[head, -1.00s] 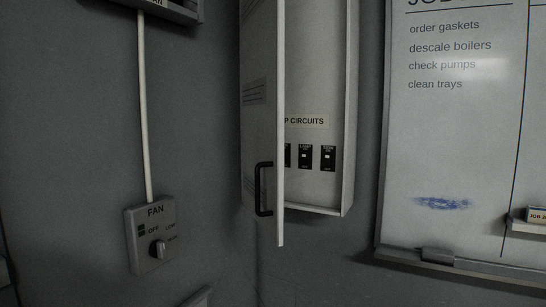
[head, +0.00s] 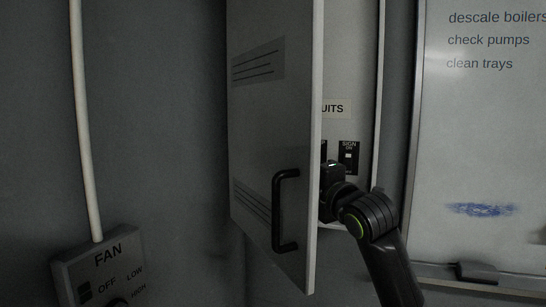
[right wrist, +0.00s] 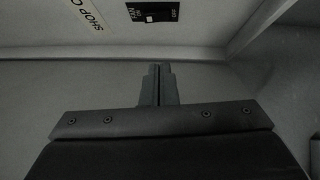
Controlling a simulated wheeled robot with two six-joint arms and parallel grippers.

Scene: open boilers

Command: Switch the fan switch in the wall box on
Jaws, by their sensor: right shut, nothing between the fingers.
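The wall box (head: 367,100) hangs open on the wall, its door (head: 262,135) swung toward me and hiding much of the inside. In the head view a switch marked SIGN (head: 348,157) shows past the door edge, and the fan switch is hidden. In the right wrist view the fan switch (right wrist: 152,11) is a black plate marked FAN, ON and OFF at the top edge; its lever position is unclear. My right gripper (right wrist: 160,68) is shut and empty, apart from the plate. In the head view it is mostly hidden behind the door. My left gripper is out of view.
A separate grey fan control (head: 102,265) with OFF, LOW and HIGH sits at lower left under a pipe (head: 86,120). The door's black handle (head: 285,210) sticks out toward me. A whiteboard (head: 485,130) hangs at the right.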

